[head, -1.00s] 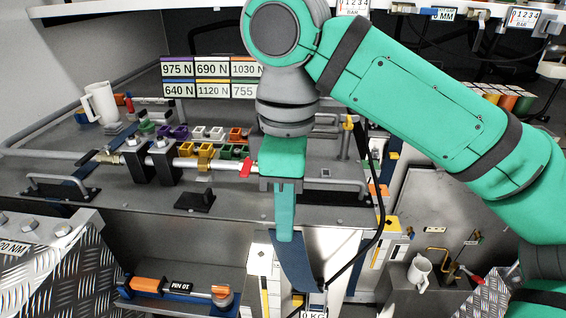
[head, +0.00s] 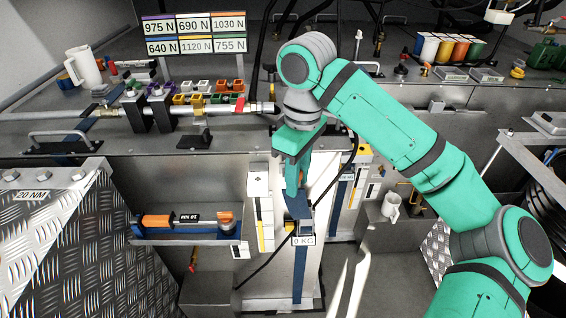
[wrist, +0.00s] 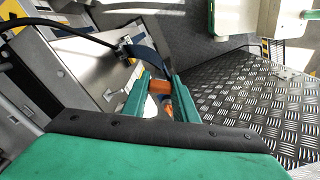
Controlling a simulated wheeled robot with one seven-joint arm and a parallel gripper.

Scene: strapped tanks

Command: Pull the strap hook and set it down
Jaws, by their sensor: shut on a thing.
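My gripper (head: 291,194) points down in front of a pale upright panel in the head view. In the wrist view its two green fingers (wrist: 160,86) are shut on an orange piece, which I take to be the strap hook (wrist: 160,87). A dark blue strap (wrist: 150,60) curves away just beyond the fingertips. In the head view the strap (head: 299,208) shows just below the fingers, above a "0 KG" label (head: 303,240).
A blue tray (head: 180,237) with an orange-ended tool (head: 187,219) is left of the gripper. A tread-plate block (head: 60,240) stands at the far left. A black cable (head: 262,268) passes behind the strap.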

